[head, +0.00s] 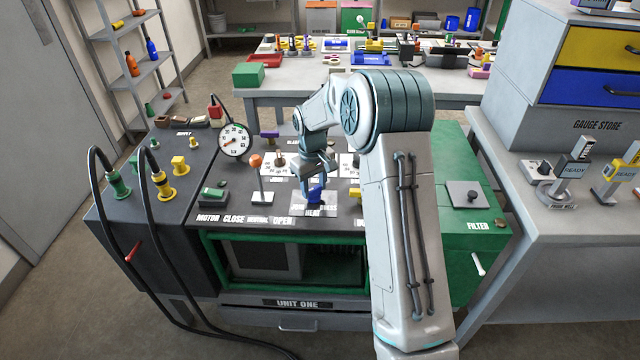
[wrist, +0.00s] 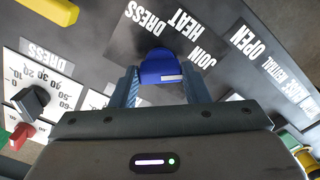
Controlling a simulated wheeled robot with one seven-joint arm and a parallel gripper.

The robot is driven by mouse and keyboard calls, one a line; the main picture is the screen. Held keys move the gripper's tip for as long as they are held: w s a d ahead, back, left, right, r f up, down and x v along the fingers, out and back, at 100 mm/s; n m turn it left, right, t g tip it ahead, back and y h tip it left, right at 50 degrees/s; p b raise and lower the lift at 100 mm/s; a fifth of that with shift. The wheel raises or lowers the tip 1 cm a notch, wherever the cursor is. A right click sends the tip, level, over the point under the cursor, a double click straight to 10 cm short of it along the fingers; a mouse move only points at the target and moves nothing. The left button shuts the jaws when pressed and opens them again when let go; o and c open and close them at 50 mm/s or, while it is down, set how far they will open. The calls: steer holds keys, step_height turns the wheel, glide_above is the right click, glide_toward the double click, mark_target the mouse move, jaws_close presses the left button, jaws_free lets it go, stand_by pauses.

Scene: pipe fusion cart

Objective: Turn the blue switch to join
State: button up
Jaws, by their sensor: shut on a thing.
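The blue switch (head: 315,195) stands on a pale plate (head: 326,211) on the dark top of the unit. In the wrist view the blue switch (wrist: 160,64) lies between the two fingers of my gripper (wrist: 161,88), which is shut on it. A white mark on the switch points to the right in that view, toward the JOIN side, but its exact setting is hard to tell. The HEAT, JOIN and DRESS labels are printed around it. In the head view my gripper (head: 314,184) comes down on the switch from above.
A white dial gauge (head: 235,139) and an orange-topped lever (head: 256,164) stand left of the switch. A green button box (head: 213,192) sits further left. A grey knob (wrist: 32,101) on a scale and a yellow bar (wrist: 50,10) show in the wrist view.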

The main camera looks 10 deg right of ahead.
mark_target(315, 188)
steer(key=shift+w+r, duration=0.15)
steer(key=o, duration=1)
step_height(315, 188, up, 14)
steer(key=shift+d+f, duration=0.1)
steer(key=s+m+t, duration=0.1)
steer(key=s, duration=1)
steer(key=s+r+m+t+p, duration=0.1)
steer(key=s+m, duration=0.1)
steer(key=s, duration=0.9)
steer(key=s+r+m, duration=0.1)
steer(key=s+m, duration=0.1)
steer(key=s, duration=0.9)
steer(key=shift+d+r+t, duration=0.1)
steer(key=shift+d+t, duration=0.1)
steer(key=shift+t, duration=0.2)
